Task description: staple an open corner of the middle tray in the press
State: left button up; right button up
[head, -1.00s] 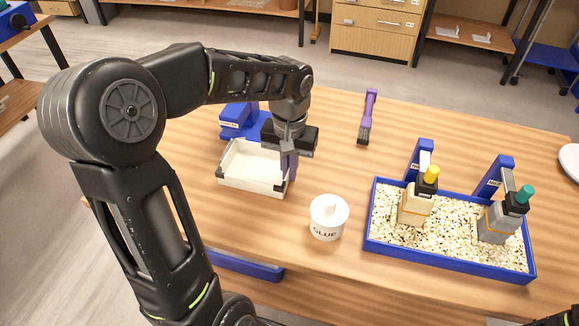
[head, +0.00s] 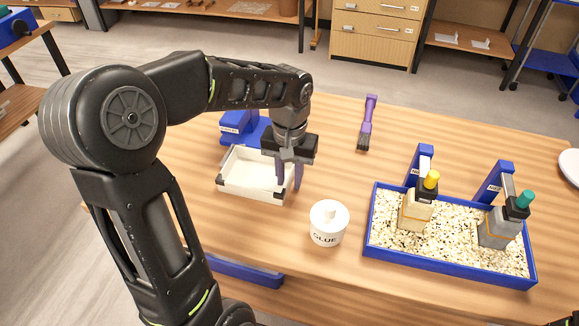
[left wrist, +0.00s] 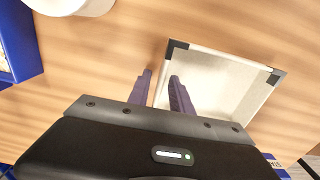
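The white tray (head: 250,195) with dark corner pieces lies on the table at the front of the blue press (head: 240,126). In the left wrist view the tray (left wrist: 235,61) shows two dark corners. My left gripper (head: 289,186) is at the tray's right side, fingers pointing down. Its purple fingers are spread apart and the tray's side wall lies between them. In the left wrist view, the gripper (left wrist: 160,80) has one finger outside the tray and one over its inside. The press's jaw is partly hidden behind the tray and arm.
A white glue pot (head: 328,232) stands right of the tray. A blue-rimmed box of speckled grit (head: 450,270) holds two bottle-like tools further right. A purple brush (head: 367,125) lies at the back. Bare table lies between brush and tray.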

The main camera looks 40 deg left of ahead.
pick_arm(q)
notch_tip(320, 180, up, 12)
jog(key=shift+r, duration=0.15)
dwell(0.3)
dwell(0.8)
